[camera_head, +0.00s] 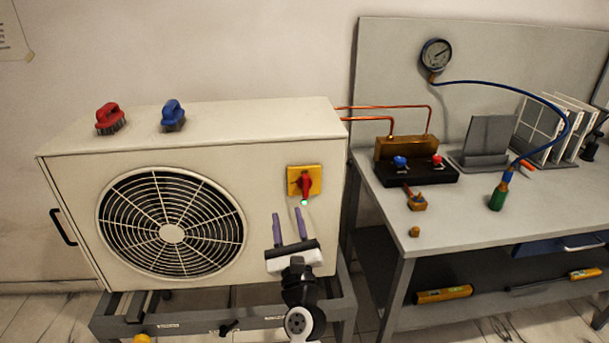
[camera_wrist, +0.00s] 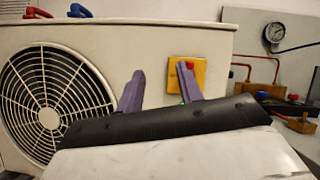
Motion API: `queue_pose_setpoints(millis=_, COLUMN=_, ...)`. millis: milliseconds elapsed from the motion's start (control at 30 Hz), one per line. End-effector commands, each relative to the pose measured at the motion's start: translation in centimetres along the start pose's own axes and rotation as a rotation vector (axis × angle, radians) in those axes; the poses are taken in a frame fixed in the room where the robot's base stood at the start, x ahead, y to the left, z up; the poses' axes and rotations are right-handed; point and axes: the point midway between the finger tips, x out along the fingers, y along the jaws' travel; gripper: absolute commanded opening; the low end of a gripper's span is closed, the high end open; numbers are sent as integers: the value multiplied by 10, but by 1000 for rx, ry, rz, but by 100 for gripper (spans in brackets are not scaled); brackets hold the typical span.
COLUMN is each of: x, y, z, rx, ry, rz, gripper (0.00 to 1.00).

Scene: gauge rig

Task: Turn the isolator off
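The isolator is a red rotary handle (camera_head: 305,184) on a yellow square plate (camera_head: 318,174), on the front of the white outdoor unit (camera_head: 270,150), right of the fan grille. In the head view the handle stands roughly upright, with a small green light just below it. My gripper (camera_head: 289,228) is open, its two purple fingers apart and empty, below and left of the isolator. In the wrist view the yellow plate (camera_wrist: 200,78) shows behind the right finger, which partly hides the red handle (camera_wrist: 190,65). I see no contact with the handle.
The grey bench (camera_head: 440,215) at right carries a brass block with valves (camera_head: 405,150), a gauge on a backboard (camera_head: 436,54) and a blue hose. Copper pipes link unit and block.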

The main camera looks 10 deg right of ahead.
Motion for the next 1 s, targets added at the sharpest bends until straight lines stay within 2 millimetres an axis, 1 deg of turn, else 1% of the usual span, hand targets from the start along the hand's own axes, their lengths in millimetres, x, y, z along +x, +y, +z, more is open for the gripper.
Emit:
queue_pose_setpoints(millis=33, x=-8, y=-18, z=-15, rx=84, ry=38, rz=-24, gripper=36)
queue_pose_setpoints(millis=100, x=-18, y=-33, z=-30, rx=178, ry=68, rz=-46, gripper=36)
queue_pose_setpoints(millis=133, x=-21, y=-38, z=-34, rx=207, ry=76, rz=-54, gripper=36)
queue_pose_setpoints(millis=233, x=-24, y=-45, z=-41, rx=258, ry=87, rz=-66, gripper=36)
queue_pose_setpoints(millis=333, x=-16, y=-46, z=-42, rx=267, ry=87, rz=-67, gripper=36)
queue_pose_setpoints(millis=467, x=6, y=-48, z=-40, rx=265, ry=84, rz=-67, gripper=36)
queue_pose_setpoints(millis=600, x=35, y=-49, z=-43, rx=263, ry=83, rz=-67, gripper=36)
queue_pose_setpoints(millis=800, x=74, y=-50, z=-48, rx=262, ry=85, rz=-66, gripper=36)
queue_pose_setpoints(millis=900, x=89, y=-51, z=-50, rx=261, ry=85, rz=-66, gripper=36)
queue_pose_setpoints(millis=1000, x=100, y=-52, z=-52, rx=262, ry=85, rz=-67, gripper=36)
